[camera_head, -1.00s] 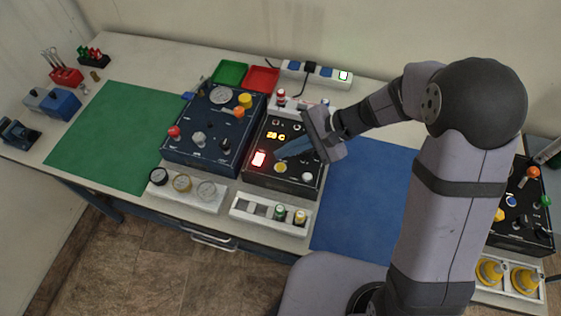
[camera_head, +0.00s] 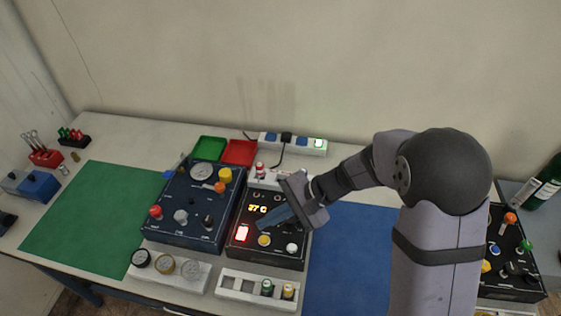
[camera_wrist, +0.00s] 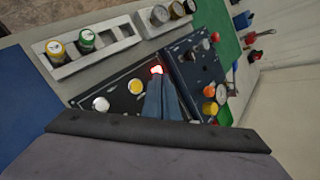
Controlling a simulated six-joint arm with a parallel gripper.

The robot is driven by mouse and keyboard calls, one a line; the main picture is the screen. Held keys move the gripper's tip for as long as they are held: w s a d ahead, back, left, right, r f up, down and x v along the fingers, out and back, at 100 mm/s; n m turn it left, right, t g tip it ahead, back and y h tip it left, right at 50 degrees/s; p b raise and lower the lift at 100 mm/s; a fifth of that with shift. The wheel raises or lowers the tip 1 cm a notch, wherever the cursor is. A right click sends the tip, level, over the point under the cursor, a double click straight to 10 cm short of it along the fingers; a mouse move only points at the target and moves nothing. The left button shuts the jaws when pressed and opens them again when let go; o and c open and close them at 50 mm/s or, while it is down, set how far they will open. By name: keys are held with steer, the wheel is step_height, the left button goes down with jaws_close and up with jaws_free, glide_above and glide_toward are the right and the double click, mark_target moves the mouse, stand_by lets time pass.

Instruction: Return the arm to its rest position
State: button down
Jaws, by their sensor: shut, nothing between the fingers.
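My gripper (camera_head: 269,221) is shut and empty. It hangs over the black panel box (camera_head: 278,258), pointing to the left and down toward its lit red switch (camera_head: 242,233). In the wrist view my gripper's closed fingers (camera_wrist: 160,90) lie over the same black box (camera_wrist: 117,103), with the fingertips close to the red light (camera_wrist: 156,70). I cannot tell whether they touch it. The box's display glows orange above the switch.
A blue panel box (camera_head: 185,230) with knobs and a gauge stands left of the black box. A white rack (camera_head: 235,283) lies in front. A power strip (camera_head: 305,144) and green (camera_head: 209,148) and red (camera_head: 239,152) trays are behind. The blue mat (camera_head: 350,265) is bare.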

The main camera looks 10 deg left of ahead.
steer(key=s+d+f+n+h, duration=0.2)
steer(key=s+d, duration=0.1)
steer(key=d, duration=0.2)
steer(key=s+d+f+n+g+h, duration=0.1)
steer(key=s+d+f+n+h, duration=0.1)
steer(key=d, duration=0.3)
steer(key=s+d+f+n+h, duration=0.1)
steer(key=s+d+f+h, duration=0.1)
steer(key=s+d, duration=0.3)
steer(key=shift+d+f+n+h, duration=0.1)
steer(key=shift+f+n+h, duration=0.3)
steer(key=shift+h, duration=0.1)
steer(key=d+r+t+h, duration=0.2)
steer(key=d+r, duration=0.5)
steer(key=d, duration=0.4)
steer(key=shift+d+n+t, duration=0.2)
steer(key=shift+n+t, duration=0.2)
steer(key=shift+t, duration=0.1)
